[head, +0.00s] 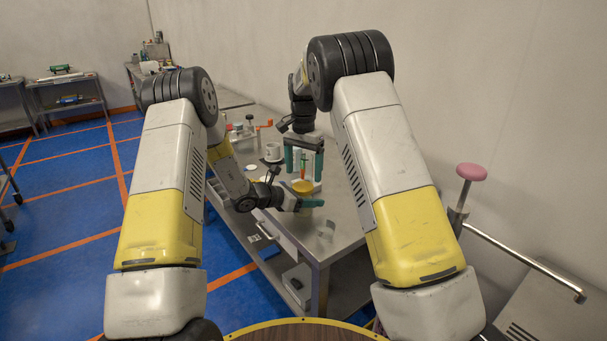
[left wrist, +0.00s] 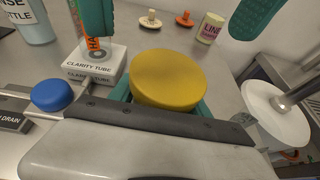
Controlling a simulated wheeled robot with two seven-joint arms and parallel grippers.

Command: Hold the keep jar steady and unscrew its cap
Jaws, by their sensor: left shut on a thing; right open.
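The keep jar shows mainly as its broad yellow cap (head: 302,187), seated level near the front of the bench. The cap (left wrist: 168,78) fills the middle of the left wrist view and hides most of the jar body. My left gripper (head: 310,203) is shut on the jar, low at its side; its teal fingers show beneath the cap in the wrist view. My right gripper (head: 304,160) is open, its teal fingers pointing down above and behind the cap. In the wrist view its fingers stand on either side beyond the cap, apart from it.
A white clarity tube block (left wrist: 95,62) with an orange tube stands close behind the cap. A blue cap (left wrist: 52,95) is at left. A labelled pot (left wrist: 210,28) and small stoppers stand farther back.

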